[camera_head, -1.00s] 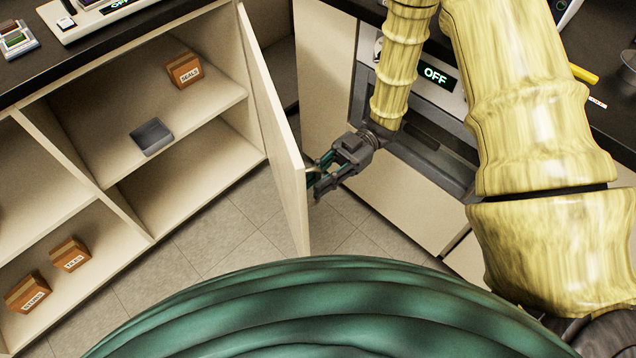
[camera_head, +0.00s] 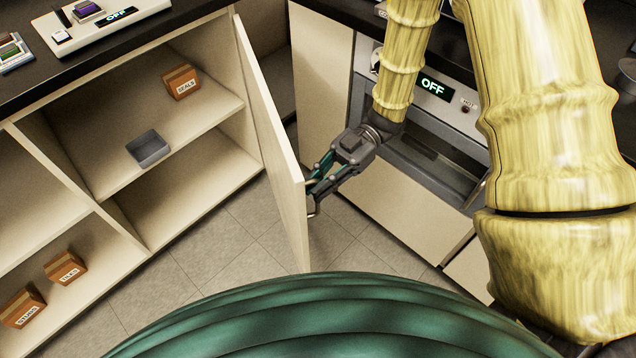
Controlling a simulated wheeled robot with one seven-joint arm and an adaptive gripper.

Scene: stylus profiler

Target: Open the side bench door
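The side bench door (camera_head: 275,150) is a cream panel standing wide open, swung out from the right edge of the shelved bench (camera_head: 122,207). Its metal handle (camera_head: 312,208) is on the door's right-hand face, near the free edge. My gripper (camera_head: 314,190), with dark grey body and teal fingers, is at this handle, right of the door. The two fingers look spread apart, with a gap between them. The fingertips overlap the handle in view, so whether they touch it is unclear.
Inside the bench are a grey tray (camera_head: 148,149) and several brown labelled boxes, one on the upper shelf (camera_head: 181,81). Tiled floor (camera_head: 235,250) is clear below the door.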

